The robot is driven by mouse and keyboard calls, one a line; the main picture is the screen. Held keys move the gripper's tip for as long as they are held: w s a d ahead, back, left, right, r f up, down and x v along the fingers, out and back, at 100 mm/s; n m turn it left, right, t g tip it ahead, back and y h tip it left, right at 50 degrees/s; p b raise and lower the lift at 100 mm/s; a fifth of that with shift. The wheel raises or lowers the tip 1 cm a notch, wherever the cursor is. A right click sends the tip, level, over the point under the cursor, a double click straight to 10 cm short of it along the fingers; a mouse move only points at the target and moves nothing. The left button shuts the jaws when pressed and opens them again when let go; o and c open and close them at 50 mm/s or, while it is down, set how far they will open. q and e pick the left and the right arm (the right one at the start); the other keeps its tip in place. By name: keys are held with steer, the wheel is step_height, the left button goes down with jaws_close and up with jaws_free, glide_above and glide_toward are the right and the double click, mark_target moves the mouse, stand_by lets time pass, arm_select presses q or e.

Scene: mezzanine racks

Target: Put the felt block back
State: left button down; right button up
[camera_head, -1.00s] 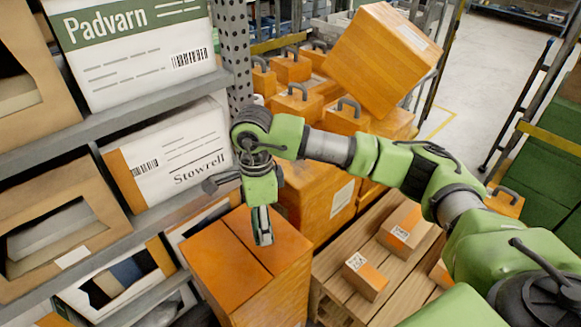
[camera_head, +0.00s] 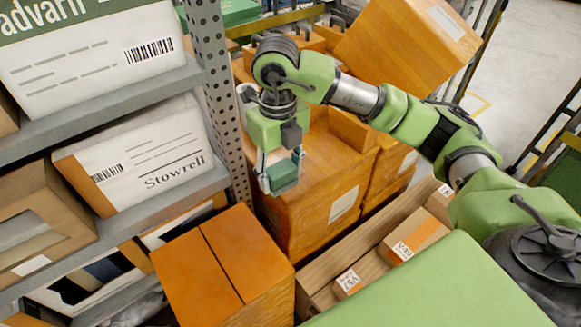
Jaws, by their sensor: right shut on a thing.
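My right gripper (camera_head: 280,181) hangs down near the picture's middle, left of the arm's links. It is shut on a small teal block (camera_head: 284,176), which appears to be the felt block. The block shows between the fingers, in front of a large orange case (camera_head: 312,190) behind it. I cannot tell how far the block is from that case. My left gripper is not in view.
A closed orange carton (camera_head: 218,268) stands below the gripper in the picture. Grey shelves with a Stowrell box (camera_head: 150,160) and a perforated post (camera_head: 222,95) are at left.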

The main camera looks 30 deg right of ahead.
steer(key=w+d+f+p, duration=0.1)
steer(key=w+d+f, duration=0.1)
steer(key=w, duration=0.1)
steer(key=w+d+f, duration=0.2)
steer(key=w+f, duration=0.1)
steer(key=w+d+f+p, duration=0.1)
steer(key=w+d+f, duration=0.1)
steer(key=f, duration=0.1)
steer(key=shift+w+d+p, duration=0.3)
steer(key=shift+w, duration=0.1)
steer(key=shift+w+d+f, duration=0.2)
steer(key=shift+f, duration=0.2)
steer(key=shift+w+d+f, duration=0.1)
steer(key=shift+f, duration=0.2)
step_height(320, 180, down, 2)
steer(key=shift+f+p, duration=0.15)
steer(key=shift+p, duration=0.7)
steer(key=shift+f, duration=0.25)
steer(key=shift+f, duration=0.1)
